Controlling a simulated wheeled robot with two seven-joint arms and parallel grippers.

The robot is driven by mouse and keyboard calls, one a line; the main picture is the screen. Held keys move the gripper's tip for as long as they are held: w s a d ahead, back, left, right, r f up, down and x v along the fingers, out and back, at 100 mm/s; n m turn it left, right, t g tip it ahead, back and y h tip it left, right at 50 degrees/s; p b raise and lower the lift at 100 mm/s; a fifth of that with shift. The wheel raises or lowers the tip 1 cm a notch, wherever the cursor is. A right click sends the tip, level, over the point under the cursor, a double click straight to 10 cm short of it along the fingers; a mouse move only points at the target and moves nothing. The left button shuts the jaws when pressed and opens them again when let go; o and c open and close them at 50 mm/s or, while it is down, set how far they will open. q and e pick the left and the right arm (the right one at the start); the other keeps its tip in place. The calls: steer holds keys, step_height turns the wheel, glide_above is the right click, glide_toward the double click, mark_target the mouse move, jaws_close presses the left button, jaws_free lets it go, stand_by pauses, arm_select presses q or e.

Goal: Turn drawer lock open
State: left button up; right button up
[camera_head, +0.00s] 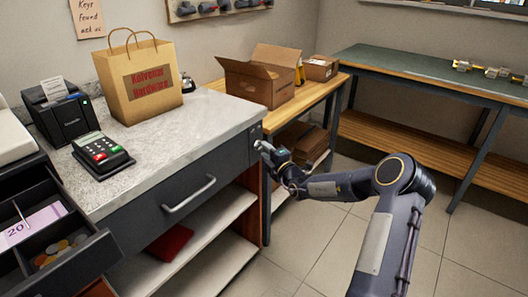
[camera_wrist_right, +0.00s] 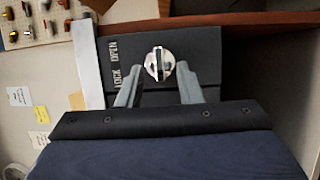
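The drawer lock (camera_wrist_right: 158,65) is a round silver knob with a raised bar, on a dark panel with the words LOCK and OPEN (camera_wrist_right: 114,68) beside it. In the wrist view the bar runs roughly up and down the picture. My right gripper (camera_wrist_right: 157,86) is open, its two fingers apart on either side just short of the knob, with nothing between them. In the head view my right gripper (camera_head: 264,149) is at the right end of the dark drawer (camera_head: 160,200), which is shut and has a silver bar handle (camera_head: 188,196). My left gripper is not in view.
The counter (camera_head: 190,128) holds a paper bag (camera_head: 140,82), a card terminal (camera_head: 102,153) and a printer (camera_head: 62,118). An open cash drawer (camera_head: 85,258) is at lower left. A wooden table (camera_head: 318,88) with boxes stands close behind my right gripper. The floor at right is clear.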

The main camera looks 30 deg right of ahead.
steer(key=shift+w, duration=1)
steer(key=shift+c, duration=0.4)
jaws_close()
